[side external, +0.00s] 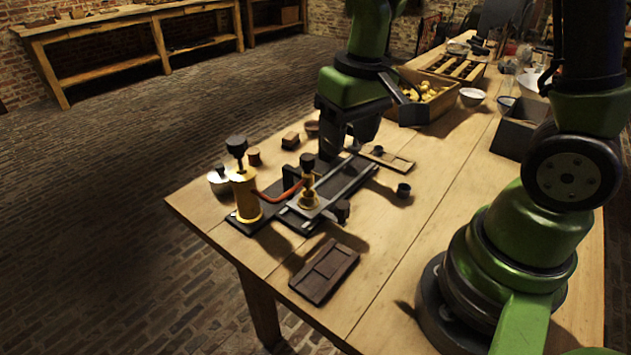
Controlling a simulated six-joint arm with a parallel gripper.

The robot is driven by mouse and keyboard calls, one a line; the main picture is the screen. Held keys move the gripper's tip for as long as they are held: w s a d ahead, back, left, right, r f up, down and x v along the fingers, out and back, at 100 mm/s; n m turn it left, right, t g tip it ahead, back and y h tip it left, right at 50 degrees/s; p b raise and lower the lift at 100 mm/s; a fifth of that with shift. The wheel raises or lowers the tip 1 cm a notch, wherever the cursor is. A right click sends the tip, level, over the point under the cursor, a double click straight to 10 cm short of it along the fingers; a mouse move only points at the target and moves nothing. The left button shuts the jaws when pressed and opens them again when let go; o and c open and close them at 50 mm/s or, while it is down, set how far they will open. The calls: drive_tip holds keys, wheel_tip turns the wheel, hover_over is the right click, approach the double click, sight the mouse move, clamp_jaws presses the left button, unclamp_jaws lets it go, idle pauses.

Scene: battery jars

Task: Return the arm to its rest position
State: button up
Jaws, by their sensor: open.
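My green arm (352,85) reaches over the wooden table from the right. My gripper (345,148) is dark and points down, open, just above the back end of a dark apparatus. I see nothing held between the fingers, though the fingertips are partly lost against the dark parts behind them. The apparatus has a brass cylinder (245,193) with a black knob, a reddish tube and a second brass fitting (308,185) on a grey frame. I cannot tell whether the gripper touches it.
A dark wooden tray (325,271) lies at the near edge. A black cup (403,190) and a light wooden board (388,160) lie right of the apparatus. A wooden crate of yellowish pieces (440,110), a white bowl (472,97) and a dark box (512,135) stand farther back.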

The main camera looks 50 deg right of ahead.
drive_tip(key=s+a+r+m+t+y, duration=0.1)
drive_tip(key=s+a+r+t, duration=0.2)
drive_tip(key=s+r, duration=0.7)
wheel_tip(320, 180, up, 2)
drive_tip(key=t, duration=0.2)
drive_tip(key=shift+r+t+y, duration=0.15)
drive_tip(key=shift+t+y, duration=0.25)
idle(1.4)
